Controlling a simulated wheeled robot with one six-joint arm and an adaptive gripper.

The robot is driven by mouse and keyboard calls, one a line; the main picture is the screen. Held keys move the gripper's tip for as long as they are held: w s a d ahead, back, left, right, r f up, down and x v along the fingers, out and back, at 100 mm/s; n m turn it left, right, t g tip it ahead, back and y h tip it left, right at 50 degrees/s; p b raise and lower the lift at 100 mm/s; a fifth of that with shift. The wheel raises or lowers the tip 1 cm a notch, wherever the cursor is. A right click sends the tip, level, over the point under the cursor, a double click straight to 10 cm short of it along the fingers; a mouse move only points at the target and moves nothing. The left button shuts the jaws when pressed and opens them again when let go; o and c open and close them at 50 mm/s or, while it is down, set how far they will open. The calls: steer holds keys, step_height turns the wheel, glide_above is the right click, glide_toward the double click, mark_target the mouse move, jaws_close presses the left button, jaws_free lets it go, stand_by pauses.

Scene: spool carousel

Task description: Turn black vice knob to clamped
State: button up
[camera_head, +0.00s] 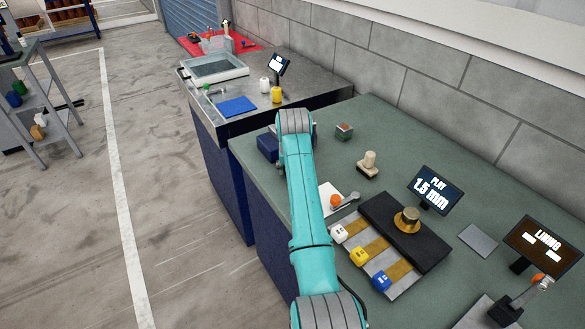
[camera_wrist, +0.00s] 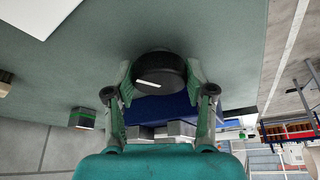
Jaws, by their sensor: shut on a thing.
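The black vice knob (camera_wrist: 158,68) is in the wrist view, between the two fingers of my gripper (camera_wrist: 159,78). The fingers are shut on its sides. The knob is round and has a short white line on its face, lying nearly level in this view with a slight tilt. The blue vice body (camera_wrist: 158,110) with grey jaws (camera_wrist: 175,129) shows beyond the knob. In the head view the blue vice (camera_head: 267,147) shows at the green bench's left edge, partly behind my arm. My gripper and the knob are hidden there.
On the green bench (camera_head: 375,135) stand a small box (camera_head: 344,131), a beige stamp-like piece (camera_head: 368,165), a white sheet with a wrench (camera_head: 345,200) and a "PLAY 1.5 mm" screen (camera_head: 435,188). A steel bench (camera_head: 310,88) stands beyond. Free bench surface lies right of the vice.

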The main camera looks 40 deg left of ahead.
steer(key=m+h, duration=0.1)
steer(key=m, duration=0.2)
steer(key=m+t+h, duration=0.1)
steer(key=m, duration=0.2)
steer(key=shift+a+m, duration=0.1)
steer(key=shift+m, duration=0.2)
steer(key=m+h, duration=0.1)
steer(key=m, duration=0.2)
steer(key=shift+m+h, duration=0.3)
steer(key=shift+h, duration=0.1)
steer(key=shift+m+h, duration=0.6)
steer(key=shift+m, duration=0.8)
steer(key=shift+m+g, duration=0.3)
steer(key=shift+m, duration=0.1)
steer(key=o, duration=1.1)
steer(key=shift+o, duration=0.2)
steer(key=v, duration=1.2)
